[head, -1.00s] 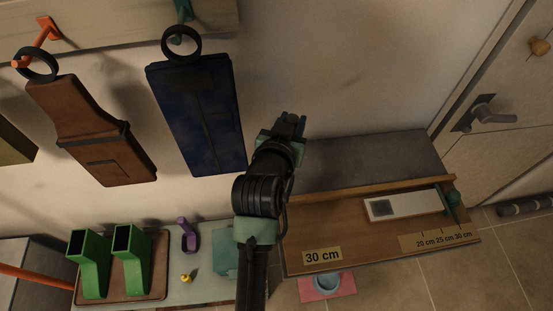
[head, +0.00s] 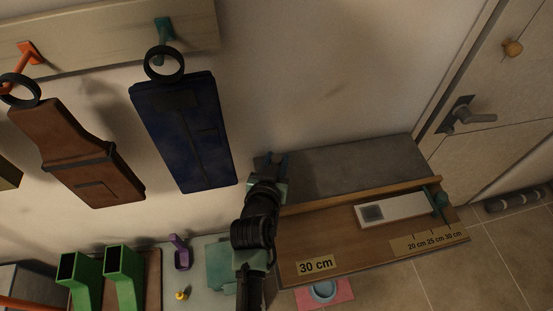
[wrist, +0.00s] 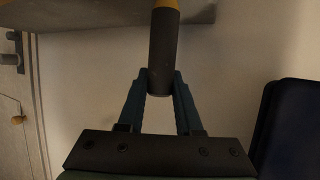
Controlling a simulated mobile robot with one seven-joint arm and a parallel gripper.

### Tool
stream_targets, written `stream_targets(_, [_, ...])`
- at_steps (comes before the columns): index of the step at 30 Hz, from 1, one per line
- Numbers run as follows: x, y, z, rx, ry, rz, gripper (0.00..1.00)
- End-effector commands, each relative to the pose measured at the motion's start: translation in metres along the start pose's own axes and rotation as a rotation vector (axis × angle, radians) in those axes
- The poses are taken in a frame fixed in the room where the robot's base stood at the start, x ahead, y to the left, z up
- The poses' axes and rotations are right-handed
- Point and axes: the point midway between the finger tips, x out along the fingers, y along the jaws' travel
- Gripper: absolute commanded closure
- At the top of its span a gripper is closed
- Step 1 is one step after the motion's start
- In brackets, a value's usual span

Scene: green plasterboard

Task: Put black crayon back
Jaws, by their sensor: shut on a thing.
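My gripper (head: 270,160) is beside the upper left corner of the wooden bench in the head view, in front of the wall. In the wrist view its two teal fingers (wrist: 160,95) are shut on a dark, thick cylinder, which I take for the black crayon (wrist: 163,50). The crayon points away from the fingers, and a yellow-orange part shows at its far end, cut by the frame edge. In the head view I cannot make out the crayon.
The bench (head: 345,240) has a grey back part and a white block (head: 395,209). A dark blue hanging bag (head: 185,130) is left of my gripper. Green boots (head: 123,275) and a purple item (head: 180,252) lie lower left. A door (head: 500,110) is at right.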

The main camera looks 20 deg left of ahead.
Motion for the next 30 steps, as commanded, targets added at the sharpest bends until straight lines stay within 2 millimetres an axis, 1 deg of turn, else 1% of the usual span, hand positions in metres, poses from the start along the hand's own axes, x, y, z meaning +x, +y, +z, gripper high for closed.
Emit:
stream_targets(3, [0.002,0.000,0.004,0.000,0.000,0.000,1.00])
stream_targets(4, [0.001,0.000,0.003,0.000,0.000,0.000,0.61])
stream_targets(8, [0.001,0.000,0.003,0.000,-0.001,0.000,0.37])
stream_targets(9, [0.001,0.000,0.003,0.000,-0.001,0.000,0.36])
stream_targets(17, [0.001,0.000,0.002,0.000,-0.001,0.000,0.36])
stream_targets(20, [-0.001,0.000,-0.003,0.000,0.000,0.000,0.36])
stream_targets(21, [-0.003,0.000,0.000,0.000,-0.001,0.000,0.36])
stream_targets(23, [-0.010,0.000,0.001,-0.001,-0.002,0.000,0.36])
stream_targets(26, [-0.024,0.000,0.001,-0.001,-0.001,-0.001,0.36])
stream_targets(30, [-0.049,0.000,0.002,-0.001,-0.001,0.000,0.36])
